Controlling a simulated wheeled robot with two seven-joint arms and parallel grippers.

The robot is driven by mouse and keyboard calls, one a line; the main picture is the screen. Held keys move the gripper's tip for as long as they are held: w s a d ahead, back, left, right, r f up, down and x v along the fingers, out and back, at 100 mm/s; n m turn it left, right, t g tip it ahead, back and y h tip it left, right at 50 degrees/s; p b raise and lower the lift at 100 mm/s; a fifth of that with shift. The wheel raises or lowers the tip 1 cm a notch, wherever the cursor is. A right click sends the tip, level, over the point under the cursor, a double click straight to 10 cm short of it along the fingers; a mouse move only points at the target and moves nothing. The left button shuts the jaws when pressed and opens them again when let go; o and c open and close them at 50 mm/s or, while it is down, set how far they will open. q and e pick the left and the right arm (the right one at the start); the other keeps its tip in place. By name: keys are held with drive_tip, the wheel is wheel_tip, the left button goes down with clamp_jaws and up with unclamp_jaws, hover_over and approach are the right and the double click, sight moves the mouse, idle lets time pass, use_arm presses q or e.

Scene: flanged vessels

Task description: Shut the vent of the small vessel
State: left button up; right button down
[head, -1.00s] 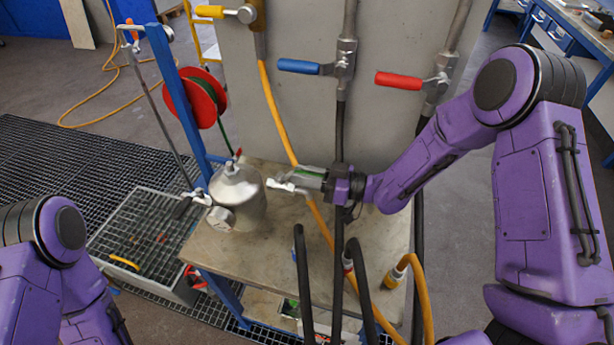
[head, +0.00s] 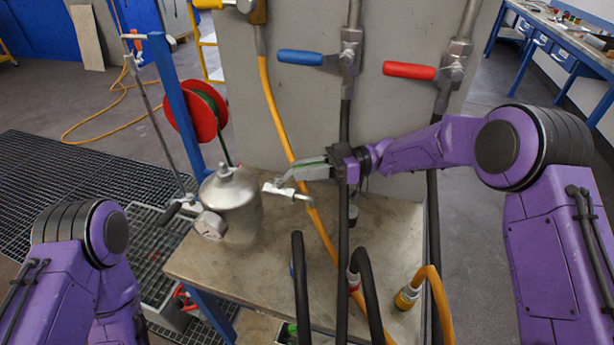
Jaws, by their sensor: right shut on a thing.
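The small vessel (head: 236,208) is a grey metal pot with a conical lid. It stands upright at the back left of the bench, with a round white gauge (head: 210,226) on its front left. A small silver tap (head: 284,190), which looks like the vent, is at the vessel's right side, with a spout bent down at its right end. Its joint with the vessel is hard to make out. My right gripper (head: 284,179) reaches in from the right, tilted down to the left, and is shut on the tap's lever, which its fingers partly hide. My left gripper is out of view.
A wall panel behind the bench (head: 200,262) carries blue-handled (head: 300,57) and red-handled (head: 409,70) valves. A yellow hose (head: 275,120) and black hoses run down close to my right gripper. A red reel (head: 196,111) stands behind the vessel.

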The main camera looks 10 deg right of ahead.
idle(0.3)
drive_tip(key=c, duration=1)
unclamp_jaws()
drive_tip(key=shift+r, duration=0.2)
wheel_tip(320, 180, up, 3)
drive_tip(key=shift+s+r+b, duration=0.1)
drive_tip(key=shift+b, duration=0.25)
drive_tip(key=s+a+r+b, duration=0.1)
drive_tip(key=s+r+b, duration=0.1)
drive_tip(key=s+r, duration=0.7)
drive_tip(key=s, duration=0.4)
drive_tip(key=shift+s+a+r, duration=0.2)
drive_tip(key=shift+s+a, duration=0.05)
drive_tip(key=shift+s, duration=0.1)
